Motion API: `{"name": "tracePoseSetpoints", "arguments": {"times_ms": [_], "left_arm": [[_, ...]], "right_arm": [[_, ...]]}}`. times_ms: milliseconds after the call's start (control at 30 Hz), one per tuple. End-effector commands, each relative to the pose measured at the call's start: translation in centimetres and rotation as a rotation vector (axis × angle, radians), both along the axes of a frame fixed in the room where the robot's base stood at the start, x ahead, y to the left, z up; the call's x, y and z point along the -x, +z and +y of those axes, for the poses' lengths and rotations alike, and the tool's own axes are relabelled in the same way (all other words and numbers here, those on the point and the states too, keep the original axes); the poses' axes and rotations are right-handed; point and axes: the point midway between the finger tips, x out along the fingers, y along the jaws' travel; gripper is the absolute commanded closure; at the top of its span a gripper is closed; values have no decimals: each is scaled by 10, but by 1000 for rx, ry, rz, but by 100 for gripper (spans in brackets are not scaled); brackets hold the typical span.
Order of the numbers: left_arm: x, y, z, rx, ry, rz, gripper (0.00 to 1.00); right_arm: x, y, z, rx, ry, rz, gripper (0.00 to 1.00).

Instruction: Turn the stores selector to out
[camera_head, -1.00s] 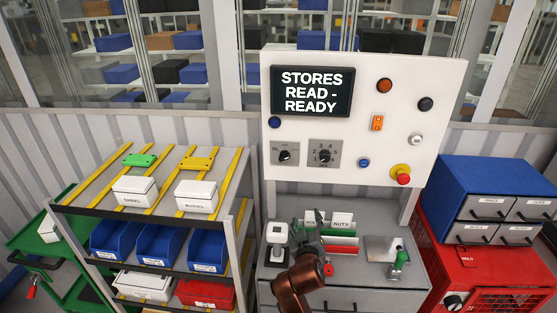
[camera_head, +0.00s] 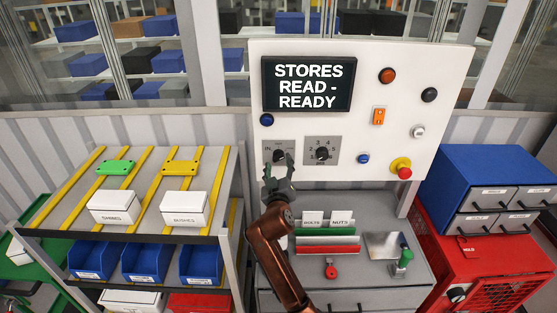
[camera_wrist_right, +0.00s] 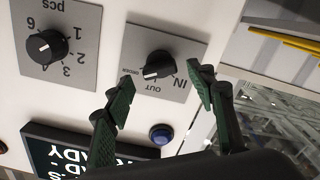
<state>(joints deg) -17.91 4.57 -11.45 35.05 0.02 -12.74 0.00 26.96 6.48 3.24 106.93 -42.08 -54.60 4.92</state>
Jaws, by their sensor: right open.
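The stores selector is a black knob on a grey plate, low on the left of the white panel (camera_head: 445,75). In the head view its plate (camera_head: 269,147) is partly covered by my right gripper (camera_head: 278,172). In the right wrist view the knob (camera_wrist_right: 158,66) shows clearly, upside down, with the labels IN, OUT and ORDER around it. I cannot surely tell which label its white mark points at. My right gripper (camera_wrist_right: 160,86) is open and empty, its green-padded fingers either side of the knob, apparently short of it. My left gripper is not in view.
A numbered "pcs" selector (camera_head: 322,151) sits just right of the stores selector. A blue button (camera_head: 266,120) is above it. The screen (camera_head: 307,84) reads "STORES READ - READY". A shelf rack with white boxes (camera_head: 184,207) stands left, and a desk with card holders is below.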

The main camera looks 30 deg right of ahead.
Motion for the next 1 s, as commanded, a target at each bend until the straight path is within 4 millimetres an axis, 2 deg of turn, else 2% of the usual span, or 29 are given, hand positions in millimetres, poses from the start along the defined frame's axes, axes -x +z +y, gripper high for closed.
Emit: {"name": "tracePoseSetpoints", "arguments": {"times_ms": [67,167,400,533,1000], "left_arm": [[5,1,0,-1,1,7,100],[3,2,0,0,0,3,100],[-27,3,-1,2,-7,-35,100],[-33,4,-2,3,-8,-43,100],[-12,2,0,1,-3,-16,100]], "right_arm": [[-9,1,-6,2,-1,1,49],[-17,1,-11,2,-1,1,49],[-21,0,-15,0,-2,0,49],[-21,0,-16,0,-4,0,49],[-20,0,-16,0,-4,0,82]]}}
